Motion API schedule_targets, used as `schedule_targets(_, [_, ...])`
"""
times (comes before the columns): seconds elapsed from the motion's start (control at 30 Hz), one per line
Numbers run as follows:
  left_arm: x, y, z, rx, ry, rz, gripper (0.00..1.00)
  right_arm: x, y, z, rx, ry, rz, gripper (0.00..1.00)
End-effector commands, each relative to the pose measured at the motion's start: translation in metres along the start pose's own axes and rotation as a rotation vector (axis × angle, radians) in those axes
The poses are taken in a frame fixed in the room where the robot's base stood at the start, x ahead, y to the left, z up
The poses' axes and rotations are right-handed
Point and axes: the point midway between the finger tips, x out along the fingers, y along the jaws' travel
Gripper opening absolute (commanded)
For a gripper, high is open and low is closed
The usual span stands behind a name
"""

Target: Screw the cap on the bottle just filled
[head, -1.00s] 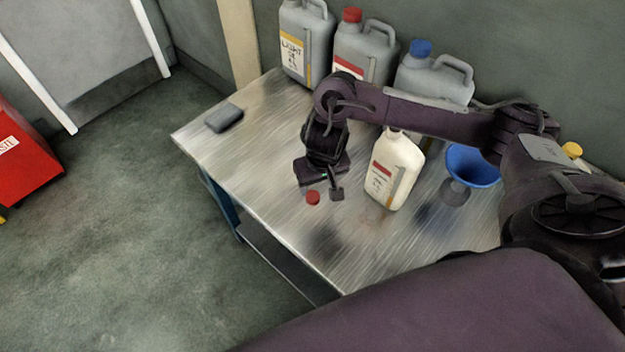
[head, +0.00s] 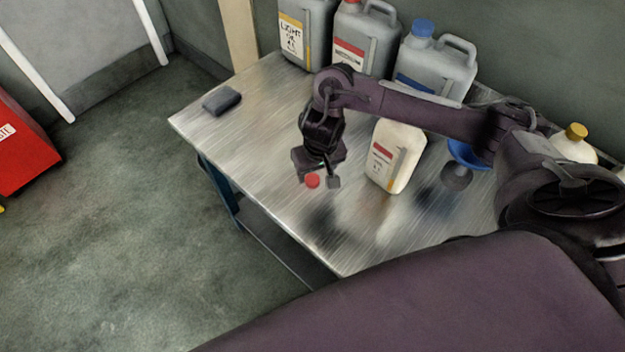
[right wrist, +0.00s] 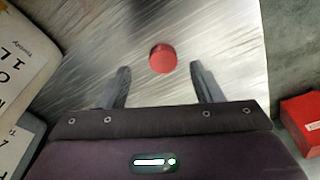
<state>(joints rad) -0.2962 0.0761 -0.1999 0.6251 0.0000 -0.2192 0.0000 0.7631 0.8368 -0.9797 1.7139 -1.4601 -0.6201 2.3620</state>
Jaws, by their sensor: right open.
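The small red cap (head: 312,181) lies on the metal table near its front edge. It also shows in the right wrist view (right wrist: 162,58), just beyond and between the fingertips. My right gripper (head: 319,180) is open and empty, pointing down close above the cap; its two fingers (right wrist: 158,80) stand apart and do not touch it. The cream bottle with a red-striped label (head: 396,158) stands upright just to the right of the gripper in the head view. Its top is hidden behind my right arm. My left gripper is not in view.
A blue funnel (head: 466,153) stands right of the bottle, partly hidden by my arm. Large grey jugs (head: 436,67) line the back. A dark sponge-like block (head: 221,100) lies at the left. The table's left part (head: 255,125) is clear. A red bin (head: 22,150) stands on the floor.

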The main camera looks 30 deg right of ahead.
Motion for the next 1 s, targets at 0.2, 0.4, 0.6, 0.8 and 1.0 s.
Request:
schedule_targets(0.2, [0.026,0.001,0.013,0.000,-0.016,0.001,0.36,0.039,-0.004,-0.004,0.002,-0.003,-0.001,0.59])
schedule_targets(0.4, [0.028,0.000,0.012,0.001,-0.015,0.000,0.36,0.043,-0.004,-0.005,0.000,0.000,-0.001,0.59])
schedule_targets(0.6, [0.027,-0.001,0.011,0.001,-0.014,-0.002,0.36,0.043,-0.004,-0.005,-0.001,0.000,0.000,0.59])
schedule_targets(0.8, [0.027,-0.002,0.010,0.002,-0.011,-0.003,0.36,0.043,-0.004,-0.005,-0.001,0.000,0.000,0.41])
schedule_targets(1.0, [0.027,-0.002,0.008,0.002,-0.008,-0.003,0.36,0.043,-0.003,-0.005,-0.001,-0.001,0.000,0.15])
